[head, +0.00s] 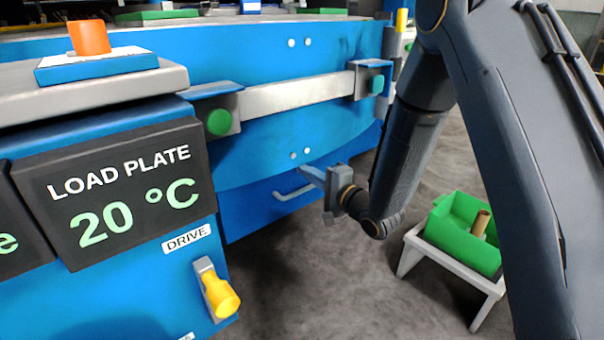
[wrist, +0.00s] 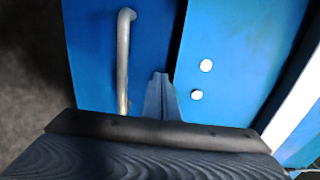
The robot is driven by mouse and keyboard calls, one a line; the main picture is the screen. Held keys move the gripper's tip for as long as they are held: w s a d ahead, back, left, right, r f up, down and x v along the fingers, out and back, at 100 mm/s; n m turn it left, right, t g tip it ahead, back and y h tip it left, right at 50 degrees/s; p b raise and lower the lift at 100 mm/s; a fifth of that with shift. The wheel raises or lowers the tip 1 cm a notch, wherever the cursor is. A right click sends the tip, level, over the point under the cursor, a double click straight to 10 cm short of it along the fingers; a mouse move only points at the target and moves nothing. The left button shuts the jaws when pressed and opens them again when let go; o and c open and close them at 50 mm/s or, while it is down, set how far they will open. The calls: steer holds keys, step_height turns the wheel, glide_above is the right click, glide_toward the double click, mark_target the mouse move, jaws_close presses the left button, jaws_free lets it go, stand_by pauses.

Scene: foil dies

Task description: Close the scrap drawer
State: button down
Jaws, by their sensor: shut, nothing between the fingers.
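The scrap drawer (head: 262,206) is a blue front low on the blue machine, under its curved panel, with a grey bar handle (head: 293,192). In the head view it seems to stand out a little from the panel above; how far is hard to tell. My gripper (head: 308,174) is shut and empty, close to the drawer's upper right part, right of the handle. In the wrist view the closed fingers (wrist: 160,88) point at the blue drawer front (wrist: 92,60) beside the handle (wrist: 124,60), near the dark gap by the panel. I cannot tell whether they touch.
A green bin (head: 462,232) with a brown roll stands on a small white stool (head: 430,257) at right. A yellow knob (head: 219,293) sticks out below the "LOAD PLATE" display (head: 115,190). An orange cylinder (head: 89,37) sits on the ledge. Grey floor (head: 330,290) is clear in front.

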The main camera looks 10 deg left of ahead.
steer(key=shift+w+r, duration=0.1)
steer(key=shift+w, duration=0.2)
steer(key=shift+s+d, duration=0.1)
steer(key=shift+s, duration=0.1)
steer(key=p+v, duration=0.5)
steer(key=v, duration=0.9)
steer(key=s+a+f+n+g+h, duration=0.2)
steer(key=s+a+n+g+h, duration=0.25)
steer(key=n+h, duration=0.3)
steer(key=s+r+n+g+h, duration=0.2)
steer(key=s+n+g+h, duration=0.15)
steer(key=s, duration=0.95)
steer(key=s+r+n+g+h, duration=0.2)
steer(key=s+n+g, duration=0.25)
steer(key=s, duration=0.95)
steer(key=d+r+m+p, duration=0.3)
steer(key=d+r+p, duration=0.8)
steer(key=r+p, duration=0.3)
steer(key=d+r+m+p, duration=0.4)
steer(key=d+r+p, duration=0.7)
steer(key=r+p, duration=0.2)
steer(key=shift+s+r+p, duration=0.25)
steer(key=shift+r+p, duration=0.15)
steer(key=shift+p, duration=0.15)
